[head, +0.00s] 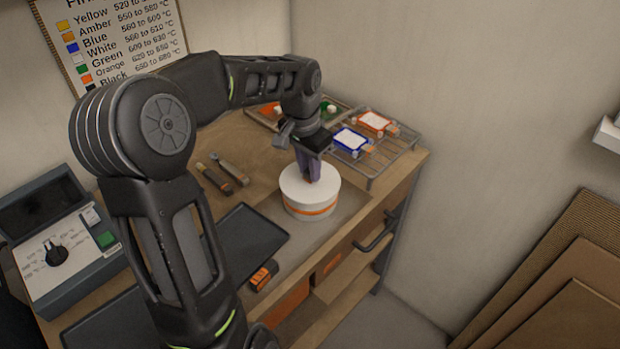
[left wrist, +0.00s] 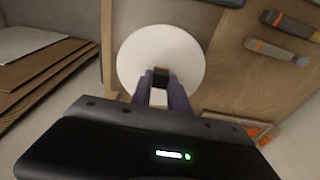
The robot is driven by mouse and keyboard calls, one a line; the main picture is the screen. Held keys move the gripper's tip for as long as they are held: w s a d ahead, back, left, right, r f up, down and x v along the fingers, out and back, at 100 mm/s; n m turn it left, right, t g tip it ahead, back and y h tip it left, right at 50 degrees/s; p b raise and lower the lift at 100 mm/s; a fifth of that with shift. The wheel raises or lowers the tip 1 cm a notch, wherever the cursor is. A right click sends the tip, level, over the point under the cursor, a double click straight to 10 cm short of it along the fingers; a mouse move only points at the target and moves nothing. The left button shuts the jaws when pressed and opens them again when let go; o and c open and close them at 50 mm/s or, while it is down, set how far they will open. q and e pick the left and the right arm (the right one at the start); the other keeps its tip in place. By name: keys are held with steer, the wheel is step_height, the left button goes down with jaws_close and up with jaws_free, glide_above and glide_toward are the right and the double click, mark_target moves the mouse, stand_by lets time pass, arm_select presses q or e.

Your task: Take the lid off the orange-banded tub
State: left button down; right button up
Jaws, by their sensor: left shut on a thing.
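The orange-banded tub (head: 311,210) is a round white tub with an orange stripe around its side, standing upright near the front edge of the bench. Its flat white lid (head: 325,187) sits on top of it. My left gripper (head: 309,178) points down at the middle of the lid, its fingers shut on a small dark knob there. In the left wrist view the white lid (left wrist: 135,62) fills the middle, and the fingers (left wrist: 161,82) meet around the dark, brown-topped knob (left wrist: 161,76). My right gripper is not in view.
A wire rack (head: 393,156) with blue-framed and orange-framed pieces stands behind the tub. A dark tray (head: 245,236) and an orange-and-black item (head: 263,275) lie left of it. Two hand tools (head: 222,176) lie farther back. A control box (head: 70,250) stands at the left.

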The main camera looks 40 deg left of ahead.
arm_select(q)
step_height(320, 180, up, 10)
steer(key=b, duration=0.1)
stand_by(0.5)
stand_by(0.5)
